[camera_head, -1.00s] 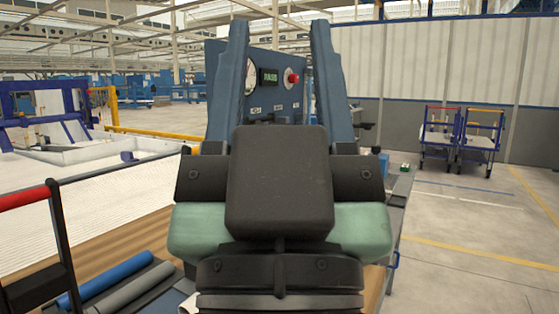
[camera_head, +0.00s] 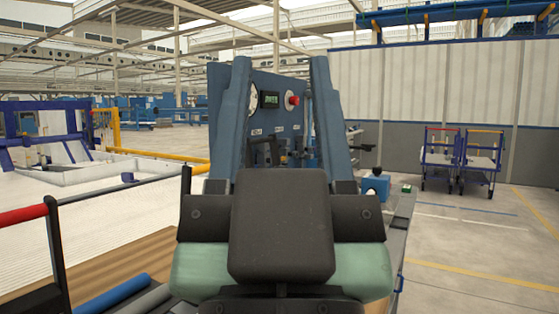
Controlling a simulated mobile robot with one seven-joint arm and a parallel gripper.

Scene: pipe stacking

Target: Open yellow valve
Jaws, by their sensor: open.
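My gripper (camera_head: 280,62) fills the middle of the view, with its two blue fingers upright and wide apart. It is open, and nothing shows held between the fingers. A dark lever-like part (camera_head: 267,148) shows low in front of the panel. I cannot make out a yellow valve; my gripper's body hides the panel's lower part. I cannot tell how far the fingers are from the panel.
A blue pipe (camera_head: 115,296) and a grey pipe (camera_head: 152,301) lie at the lower left, beside a dark frame with a red handle (camera_head: 24,216). A small blue box (camera_head: 375,186) sits right of the gripper. Two carts (camera_head: 459,162) stand by the right wall.

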